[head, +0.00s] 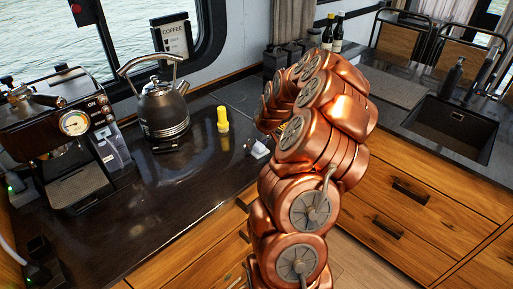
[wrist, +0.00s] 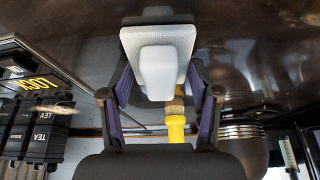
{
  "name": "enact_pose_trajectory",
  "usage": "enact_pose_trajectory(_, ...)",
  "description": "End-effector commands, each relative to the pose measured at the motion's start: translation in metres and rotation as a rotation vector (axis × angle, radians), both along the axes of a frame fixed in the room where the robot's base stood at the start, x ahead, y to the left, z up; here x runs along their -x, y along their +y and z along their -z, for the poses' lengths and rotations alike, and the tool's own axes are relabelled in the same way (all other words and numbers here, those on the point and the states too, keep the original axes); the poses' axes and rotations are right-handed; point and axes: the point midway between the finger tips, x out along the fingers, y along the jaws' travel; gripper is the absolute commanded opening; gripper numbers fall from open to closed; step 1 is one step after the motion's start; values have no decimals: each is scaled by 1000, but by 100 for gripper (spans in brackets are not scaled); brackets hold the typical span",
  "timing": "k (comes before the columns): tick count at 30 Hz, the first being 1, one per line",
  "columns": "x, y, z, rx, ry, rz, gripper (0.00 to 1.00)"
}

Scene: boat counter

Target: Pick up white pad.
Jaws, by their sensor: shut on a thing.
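The white pad (wrist: 158,42) has a flat, textured base and a smooth raised block on it. In the wrist view my gripper (wrist: 157,80) has its two fingers on either side of the pad and is shut on it. In the head view the pad (head: 258,150) shows as a small white shape over the dark counter, just left of my copper arm. My arm hides most of the gripper there. I cannot tell whether the pad still touches the counter.
A yellow-handled brush (head: 222,120) stands close to the pad on the dark counter (head: 185,195). A kettle (head: 162,110) and a coffee machine (head: 70,140) stand further left. A sink (head: 450,125) and bottles (head: 332,32) are to the right. The front counter is clear.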

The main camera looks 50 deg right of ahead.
Motion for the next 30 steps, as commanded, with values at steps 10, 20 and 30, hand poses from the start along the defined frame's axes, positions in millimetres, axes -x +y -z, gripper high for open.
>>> enact_pose_trajectory(10, 0, 0, -2, 1, -1, 0, 27)
enact_pose_trajectory(20, -1, -1, -24, 3, -3, 0, 27)
enact_pose_trajectory(30, 11, 9, -36, 0, -2, 0, 27)
